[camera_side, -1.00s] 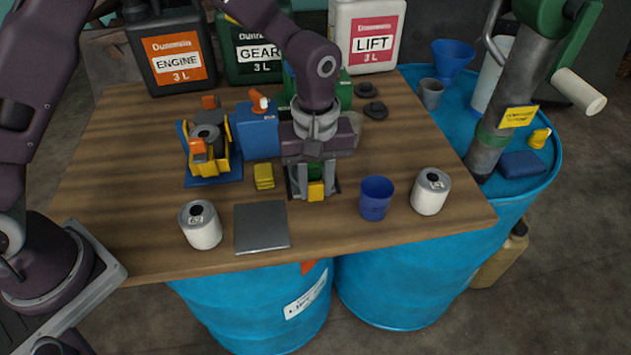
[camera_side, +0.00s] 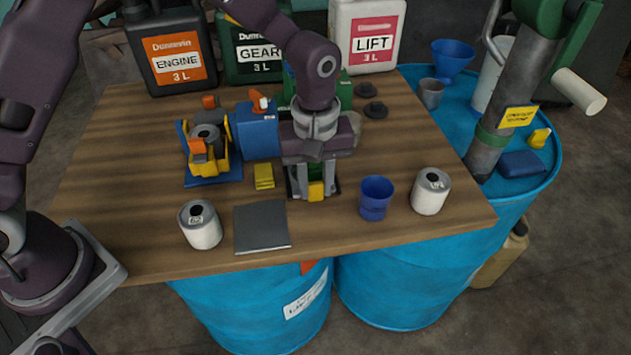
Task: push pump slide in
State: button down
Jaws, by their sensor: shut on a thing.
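My gripper (camera_side: 314,190) points down at the middle of the table, near its front half. Its jaws are shut on a small green and yellow piece (camera_side: 316,191), whose yellow end faces the camera. I cannot tell whether this piece is the pump slide. A green body (camera_side: 287,85) shows partly behind my wrist, and most of it is hidden. A yellow and dark device with orange parts (camera_side: 207,150) stands on a blue base at the left. A blue block with an orange-and-white top (camera_side: 257,131) stands beside it.
A small yellow block (camera_side: 264,176) and a grey plate (camera_side: 262,227) lie left of my gripper. A white can (camera_side: 201,226) stands at front left. A blue cup (camera_side: 376,196) and another white can (camera_side: 430,192) stand to the right. Oil jugs (camera_side: 172,50) line the back.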

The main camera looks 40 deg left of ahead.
jog(key=w+a, duration=0.7)
jog(key=shift+w, duration=0.1)
jog(key=c, duration=1.1)
grip_release()
notch_tip(320, 180, up, 7)
jog(key=shift+r, duration=0.1)
